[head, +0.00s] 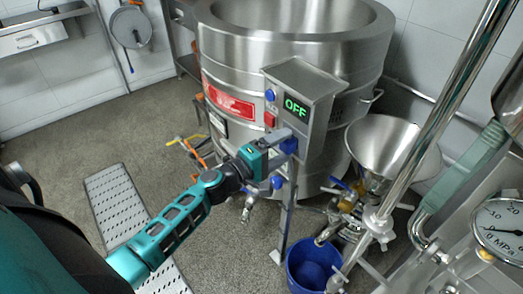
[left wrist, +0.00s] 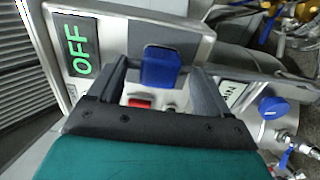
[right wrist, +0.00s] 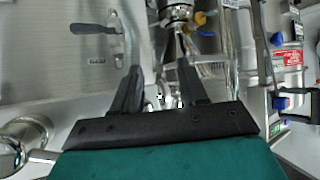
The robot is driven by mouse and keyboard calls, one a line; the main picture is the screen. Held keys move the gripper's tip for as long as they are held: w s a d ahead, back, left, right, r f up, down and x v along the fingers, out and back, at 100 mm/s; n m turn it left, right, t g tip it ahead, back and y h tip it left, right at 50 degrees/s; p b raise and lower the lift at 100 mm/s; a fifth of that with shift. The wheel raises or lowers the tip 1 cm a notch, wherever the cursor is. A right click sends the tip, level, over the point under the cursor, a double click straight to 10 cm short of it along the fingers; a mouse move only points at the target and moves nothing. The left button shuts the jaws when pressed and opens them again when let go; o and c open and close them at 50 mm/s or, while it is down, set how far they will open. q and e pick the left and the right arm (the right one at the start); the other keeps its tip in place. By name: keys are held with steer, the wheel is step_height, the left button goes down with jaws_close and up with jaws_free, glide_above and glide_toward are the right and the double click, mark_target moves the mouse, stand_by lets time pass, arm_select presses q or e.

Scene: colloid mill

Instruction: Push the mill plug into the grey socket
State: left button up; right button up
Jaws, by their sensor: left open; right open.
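The grey steel control box (head: 312,82) with a green OFF display (head: 295,106) stands in front of the big steel vessel. A blue piece (left wrist: 160,67) sits on the box's face; I cannot tell whether it is the mill plug or part of a socket. My left gripper (head: 282,147) is at the box, with its open fingers on either side of the blue piece in the left wrist view. Contact is unclear. No separate grey socket can be made out. My right gripper (right wrist: 160,85) is open and empty, facing steel pipework.
A red switch (left wrist: 139,103) and a blue knob (left wrist: 273,107) are close to the left fingers. A steel funnel (head: 378,145), a blue bucket (head: 311,270) and a pressure gauge (head: 503,230) stand at the right. A perforated floor grate (head: 120,200) lies at the left.

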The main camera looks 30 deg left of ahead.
arm_select(q)
steer(key=b+v, duration=0.2)
steer(key=v, duration=1)
steer(key=shift+d, duration=0.1)
steer(key=s+d+f+m+g+y+p, duration=0.1)
steer(key=s+d+f+m+g+y, duration=0.1)
steer(key=m, duration=0.6)
steer(key=s+d+f+m+g+y, duration=0.1)
steer(key=s+d+f+m+g, duration=0.3)
steer(key=f, duration=0.7)
steer(key=shift+s+d+m+y+p, duration=0.4)
steer(key=shift+s+d+m, duration=0.9)
steer(key=shift+d+m, duration=1.15)
